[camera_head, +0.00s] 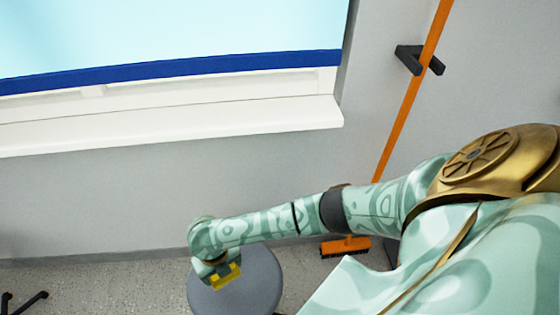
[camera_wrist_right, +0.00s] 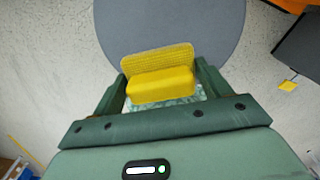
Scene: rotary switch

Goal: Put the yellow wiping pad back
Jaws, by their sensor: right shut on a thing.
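The yellow wiping pad (camera_head: 228,279) is at the end of my right arm, low in the head view. In the right wrist view the pad (camera_wrist_right: 160,88) sits between the two green fingers, with a textured yellow face on its far side. My right gripper (camera_wrist_right: 162,92) is shut on it. In the head view my right gripper (camera_head: 218,271) overlaps the left part of a round grey seat (camera_head: 258,280). The pad appears above the seat; I cannot tell the gap. My left gripper is not in view.
The round grey seat also shows in the wrist view (camera_wrist_right: 170,25). An orange broom (camera_head: 346,244) stands by the wall, its handle in a black bracket (camera_head: 409,60). A white window sill (camera_head: 180,122) juts out under a blue-edged window.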

